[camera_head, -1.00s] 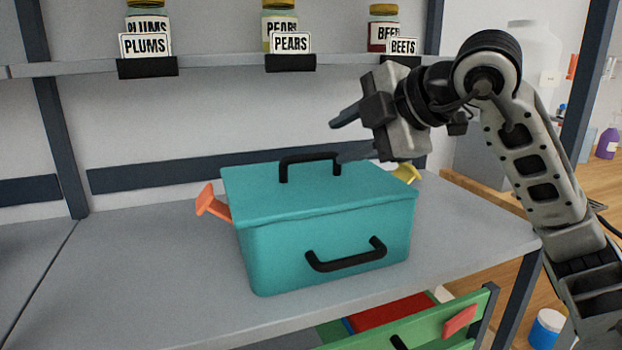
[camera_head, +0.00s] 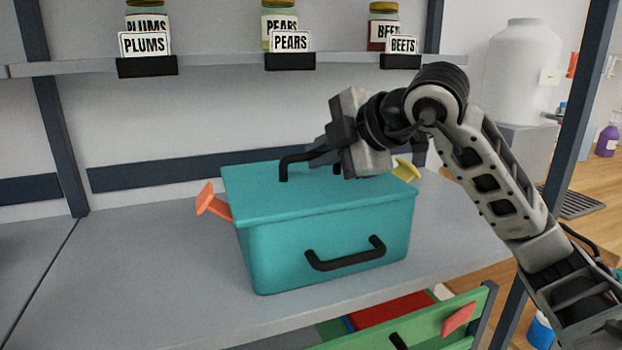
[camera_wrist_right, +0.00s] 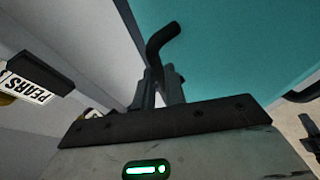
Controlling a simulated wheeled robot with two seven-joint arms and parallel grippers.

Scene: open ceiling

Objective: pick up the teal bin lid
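The teal bin lid (camera_head: 300,197) sits flat on the teal bin (camera_head: 330,235) on the grey shelf. Its black handle (camera_head: 293,160) stands up on top, partly hidden behind my right gripper. My right gripper (camera_head: 322,153) reaches in from the right at the height of the handle's top bar. In the right wrist view the fingers (camera_wrist_right: 165,88) are close together with the lid's handle (camera_wrist_right: 160,42) running in between them, so the gripper looks shut on the handle. The teal lid (camera_wrist_right: 225,50) fills the upper right there. My left gripper is not in view.
An orange tab (camera_head: 212,203) and a yellow tab (camera_head: 406,168) stick out at the bin's sides. Label stands and jars line the upper shelf (camera_head: 220,65). A green drawer (camera_head: 420,325) is below the front edge. The shelf left of the bin is clear.

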